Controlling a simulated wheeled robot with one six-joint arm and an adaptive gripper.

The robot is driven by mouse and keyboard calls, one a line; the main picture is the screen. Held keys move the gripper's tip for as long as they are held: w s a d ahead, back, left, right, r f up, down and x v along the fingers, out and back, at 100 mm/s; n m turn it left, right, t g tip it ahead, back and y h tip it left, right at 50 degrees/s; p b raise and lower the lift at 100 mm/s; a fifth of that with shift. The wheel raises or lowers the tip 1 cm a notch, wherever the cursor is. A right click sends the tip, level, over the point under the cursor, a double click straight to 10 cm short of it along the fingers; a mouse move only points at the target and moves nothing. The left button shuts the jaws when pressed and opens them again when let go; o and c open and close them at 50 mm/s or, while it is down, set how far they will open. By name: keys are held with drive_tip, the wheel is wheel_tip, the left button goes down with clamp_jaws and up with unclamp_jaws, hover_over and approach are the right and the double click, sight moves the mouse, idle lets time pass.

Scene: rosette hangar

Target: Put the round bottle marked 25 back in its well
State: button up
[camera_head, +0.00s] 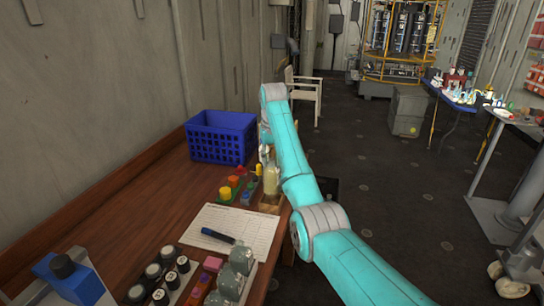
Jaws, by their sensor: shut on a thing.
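A pale yellowish bottle (271,180) stands upright at the right edge of the wooden bench, on or just above a small wooden block (270,204). No number on it can be read. My gripper (265,154) is at the bottle's top, mostly hidden behind my teal arm, and is shut on the bottle. Several grey-clear rounded bottles (240,260) stand in a row at the bench's near edge. Whether any well is empty cannot be told from here.
A blue crate (221,137) stands behind, against the wall. Coloured pegs (233,182) on a green board are left of the bottle. A paper sheet (232,232) with a blue marker (218,236) lies nearer. Black-capped bottles (153,272) stand front left. The bench's left middle is clear.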

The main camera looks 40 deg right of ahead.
sight(272, 175)
drive_tip(key=shift+f, duration=3.3)
drive_tip(key=o, duration=1.5)
drive_tip(key=shift+r, duration=3.7)
